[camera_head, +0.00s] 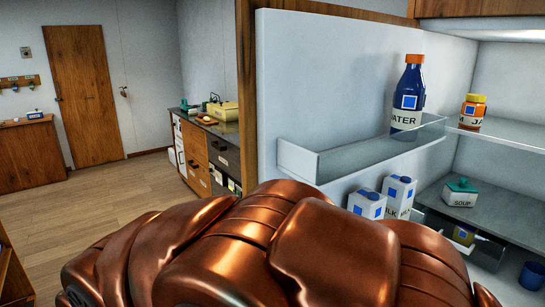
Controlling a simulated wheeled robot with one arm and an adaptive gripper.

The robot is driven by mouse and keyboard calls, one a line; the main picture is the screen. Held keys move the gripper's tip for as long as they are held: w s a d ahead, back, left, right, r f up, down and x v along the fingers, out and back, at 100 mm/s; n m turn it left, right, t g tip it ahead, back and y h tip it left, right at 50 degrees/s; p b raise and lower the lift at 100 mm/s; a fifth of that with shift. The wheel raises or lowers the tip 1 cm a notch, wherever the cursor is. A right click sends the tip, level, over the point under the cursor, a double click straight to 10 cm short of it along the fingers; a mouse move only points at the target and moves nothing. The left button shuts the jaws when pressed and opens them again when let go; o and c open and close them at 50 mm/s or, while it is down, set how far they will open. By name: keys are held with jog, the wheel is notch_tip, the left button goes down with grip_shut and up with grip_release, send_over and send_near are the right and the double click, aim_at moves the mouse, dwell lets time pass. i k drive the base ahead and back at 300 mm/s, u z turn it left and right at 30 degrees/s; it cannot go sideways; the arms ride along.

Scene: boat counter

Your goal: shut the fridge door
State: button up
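The fridge door (320,75) stands open, its white inner side facing me. A clear door shelf (300,160) on it holds a blue water bottle (409,95) with an orange cap. Two milk cartons (368,204) stand lower down by the door. The fridge interior (503,75) is open at the right. My copper-coloured arm covers the lower middle and hides the lower part of the door. My gripper cannot be made out, so its state and any contact with the door do not show.
In the fridge, a jam jar (472,112) stands on a glass shelf (510,132). A soup container (460,193) and a blue cup (532,275) are lower. A wooden counter (208,150) stands behind the door to the left. The wooden floor (110,200) at left is clear.

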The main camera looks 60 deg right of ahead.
aim_at(318, 82)
jog(key=i, duration=1.3)
jog(key=z, duration=3.95)
jog(key=k, duration=0.5)
jog(key=u, duration=1.2)
jog(key=i, duration=0.3)
jog(key=u, duration=1)
